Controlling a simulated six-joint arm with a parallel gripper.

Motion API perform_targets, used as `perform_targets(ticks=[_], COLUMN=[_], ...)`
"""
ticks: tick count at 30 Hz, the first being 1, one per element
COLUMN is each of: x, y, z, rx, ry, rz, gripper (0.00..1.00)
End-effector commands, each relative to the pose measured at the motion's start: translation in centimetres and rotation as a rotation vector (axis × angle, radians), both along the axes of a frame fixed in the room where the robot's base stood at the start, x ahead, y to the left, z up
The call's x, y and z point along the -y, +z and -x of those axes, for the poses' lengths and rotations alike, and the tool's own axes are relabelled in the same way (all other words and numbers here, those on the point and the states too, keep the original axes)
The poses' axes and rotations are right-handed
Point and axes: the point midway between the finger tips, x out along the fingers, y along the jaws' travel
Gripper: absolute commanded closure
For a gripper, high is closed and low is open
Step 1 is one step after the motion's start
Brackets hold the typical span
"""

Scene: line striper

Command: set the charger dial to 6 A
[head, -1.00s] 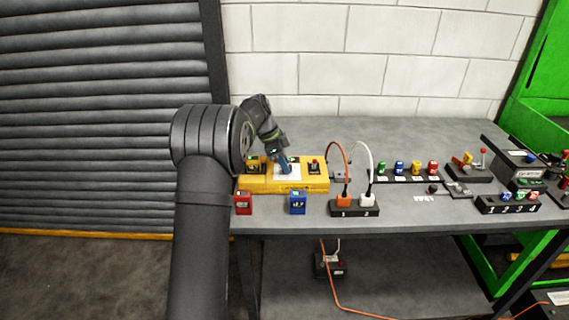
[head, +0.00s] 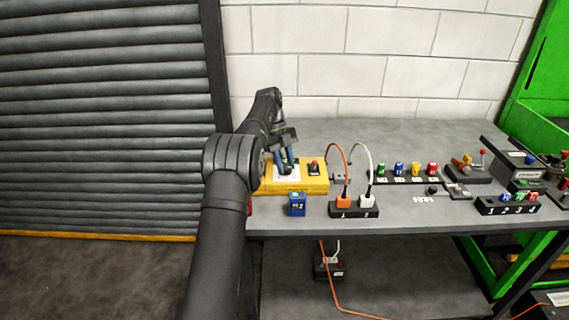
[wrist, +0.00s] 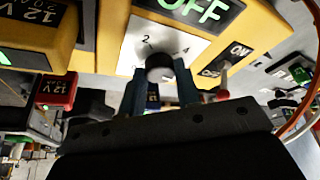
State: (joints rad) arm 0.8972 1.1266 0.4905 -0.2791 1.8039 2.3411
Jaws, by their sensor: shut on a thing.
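The yellow charger (head: 312,188) lies on the bench, partly behind my arm. Its white dial plate (wrist: 143,33) shows the numbers 2 and 4 in the wrist view; other marks are hidden. The dark round dial knob (wrist: 159,66) sits between the two blue fingers of my gripper (wrist: 160,78), which is shut on it. I cannot tell where the knob points. In the head view my gripper (head: 286,160) stands tilted over the plate. A dark display on the charger reads OFF (wrist: 196,8). A red-tipped switch (wrist: 223,88) beside the plate has ON and OFF labels.
A blue block (head: 297,204) stands in front of the charger; a red block (wrist: 56,90) is mostly behind my arm in the head view. A socket strip (head: 354,207) with orange and white cables is close on the right. Small coloured parts stand further right.

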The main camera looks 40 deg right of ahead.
Motion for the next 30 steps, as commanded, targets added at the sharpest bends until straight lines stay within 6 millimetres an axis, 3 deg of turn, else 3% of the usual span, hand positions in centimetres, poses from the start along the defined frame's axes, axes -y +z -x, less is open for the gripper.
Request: perform_targets(ticks=[15,30], x=[0.35,0.44], y=[-0.07,-0.05], z=[0.05,0.13], rx=[0.002,0.002], ry=[-0.408,-0.539], rz=[-0.002,0.000], gripper=[0.93,0.93])
